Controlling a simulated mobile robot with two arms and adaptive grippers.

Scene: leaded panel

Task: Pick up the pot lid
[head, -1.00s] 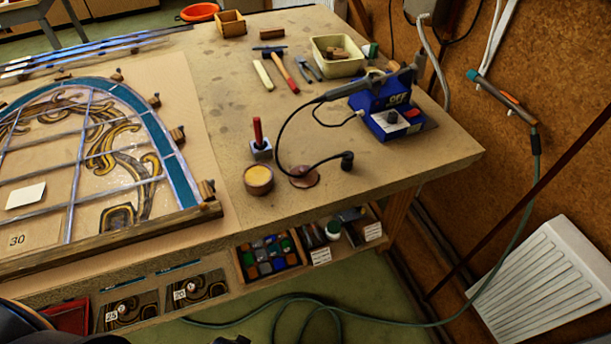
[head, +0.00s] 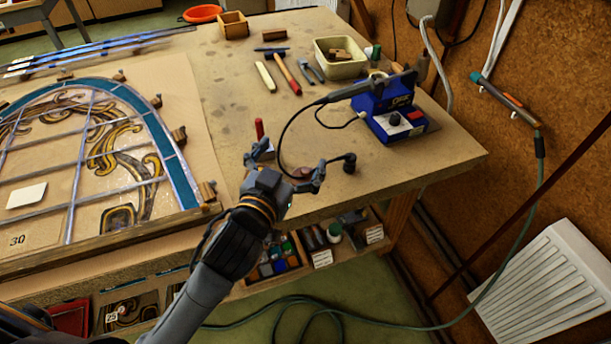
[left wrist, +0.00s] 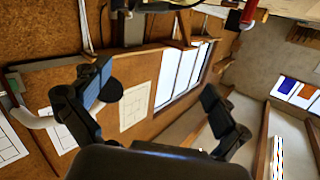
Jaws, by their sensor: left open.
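The pot lid appears to be the small brown round disc (head: 302,173) lying flat near the front edge of the bench; my left gripper partly covers it in the head view. My left gripper (head: 290,165) is open, reaching in over the bench's front edge, its fingers around the near side of the disc in the picture. I cannot tell its height or whether it touches the disc. In the left wrist view both fingers of the left gripper (left wrist: 155,105) are spread with nothing held between them. The lid is not identifiable there. My right gripper is not in view.
A red-handled tool (head: 259,130) stands just behind the gripper. The blue soldering station (head: 390,115) is at right, the leaded panel (head: 90,160) at left.

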